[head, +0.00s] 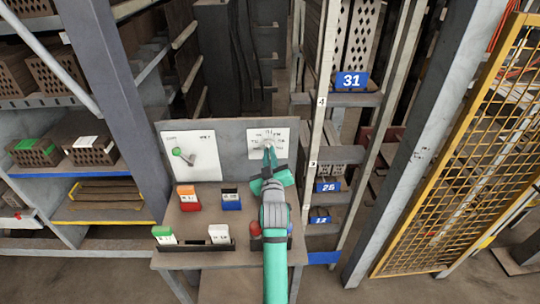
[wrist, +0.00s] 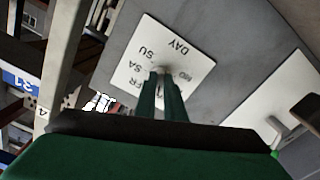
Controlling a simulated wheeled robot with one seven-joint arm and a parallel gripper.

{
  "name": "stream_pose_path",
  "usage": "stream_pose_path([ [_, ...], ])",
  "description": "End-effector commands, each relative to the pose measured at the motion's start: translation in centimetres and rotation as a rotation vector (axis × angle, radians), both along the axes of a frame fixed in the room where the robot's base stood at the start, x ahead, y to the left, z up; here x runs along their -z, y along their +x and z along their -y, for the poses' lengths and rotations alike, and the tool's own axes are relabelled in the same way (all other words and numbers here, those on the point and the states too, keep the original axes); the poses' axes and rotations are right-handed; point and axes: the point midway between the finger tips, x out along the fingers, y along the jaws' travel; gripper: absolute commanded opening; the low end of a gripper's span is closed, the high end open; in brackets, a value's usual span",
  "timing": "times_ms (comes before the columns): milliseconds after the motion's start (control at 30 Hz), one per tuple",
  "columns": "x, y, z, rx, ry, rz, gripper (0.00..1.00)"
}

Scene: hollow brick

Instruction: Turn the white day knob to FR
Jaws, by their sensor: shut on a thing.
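The day dial is a white square plate (head: 281,134) on the right of the grey upright panel. In the wrist view the same plate (wrist: 186,44) appears upside down, with DAY, SU, SA and FR readable. The white day knob (wrist: 162,70) sits at the plate's middle, mostly hidden between my fingertips. My gripper (head: 268,153) reaches up to the plate and is shut on the knob; its two dark green fingers (wrist: 162,84) also show in the wrist view. Which label the knob points at cannot be told.
Left on the panel is another white plate (head: 205,150) with a green-tipped lever (head: 178,152). The bench below holds an orange-and-red block (head: 188,198), a blue-and-white block (head: 231,199) and a dark tray (head: 205,246). A metal post (head: 318,150) stands close at right.

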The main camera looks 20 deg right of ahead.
Motion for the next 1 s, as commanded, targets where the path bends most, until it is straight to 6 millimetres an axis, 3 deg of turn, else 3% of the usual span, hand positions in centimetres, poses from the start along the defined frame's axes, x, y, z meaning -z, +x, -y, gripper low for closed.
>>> stream_pose_path([
  [1000,0.28,0.16,-0.65,0.000,0.887,0.249,0.00],
])
